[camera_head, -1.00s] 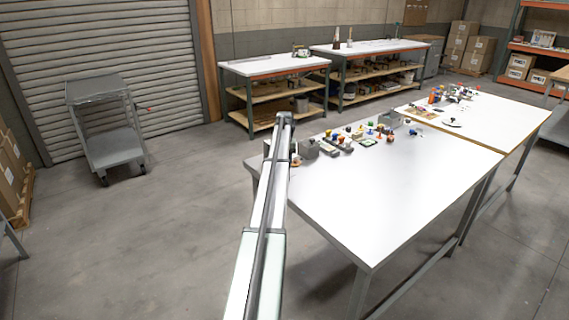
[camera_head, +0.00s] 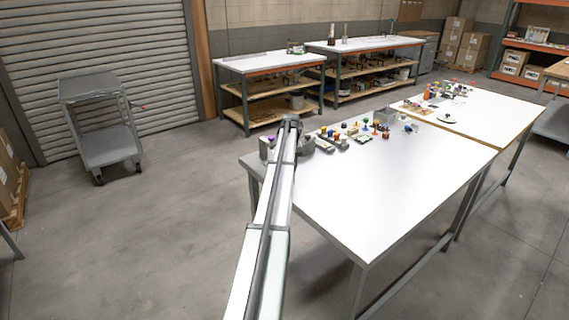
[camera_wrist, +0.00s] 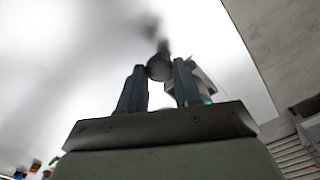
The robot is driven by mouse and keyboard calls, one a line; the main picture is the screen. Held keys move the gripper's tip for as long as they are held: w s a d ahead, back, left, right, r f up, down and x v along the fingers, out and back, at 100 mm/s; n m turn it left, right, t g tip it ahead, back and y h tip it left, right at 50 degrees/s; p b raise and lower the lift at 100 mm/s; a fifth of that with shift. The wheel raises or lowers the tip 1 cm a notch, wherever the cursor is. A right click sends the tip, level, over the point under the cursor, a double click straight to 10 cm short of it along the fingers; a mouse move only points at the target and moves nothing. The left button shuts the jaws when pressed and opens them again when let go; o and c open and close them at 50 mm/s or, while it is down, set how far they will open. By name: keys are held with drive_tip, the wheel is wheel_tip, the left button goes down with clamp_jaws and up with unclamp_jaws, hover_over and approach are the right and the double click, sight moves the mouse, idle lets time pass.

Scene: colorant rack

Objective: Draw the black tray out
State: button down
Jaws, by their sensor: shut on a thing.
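In the wrist view my gripper (camera_wrist: 160,72) has its two dark fingers closed on a small round dark grey knob (camera_wrist: 158,68). A blurred dark stem shows just beyond the knob. I cannot tell whether the knob belongs to the black tray, and I cannot make out the tray itself in either view. A pale grey block with a green edge (camera_wrist: 203,82) is close beside the right finger. In the head view my arm reaches to the table's far left corner and hides the gripper.
The white table (camera_head: 370,200) has a wide clear surface toward its front. Small coloured parts (camera_head: 355,132) line its far edge. A grey box with a purple top (camera_head: 267,146) stands left of my arm. A grey cart (camera_head: 103,140) stands on the floor at left.

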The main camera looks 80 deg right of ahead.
drive_tip(key=c, duration=0.8)
unclamp_jaws()
drive_tip(key=shift+s+a, duration=0.2)
drive_tip(key=shift+d+r, duration=0.1)
drive_tip(key=shift+r, duration=0.5)
wheel_tip(320, 180, up, 13)
drive_tip(key=shift+f, duration=0.15)
drive_tip(key=shift+w, duration=0.1)
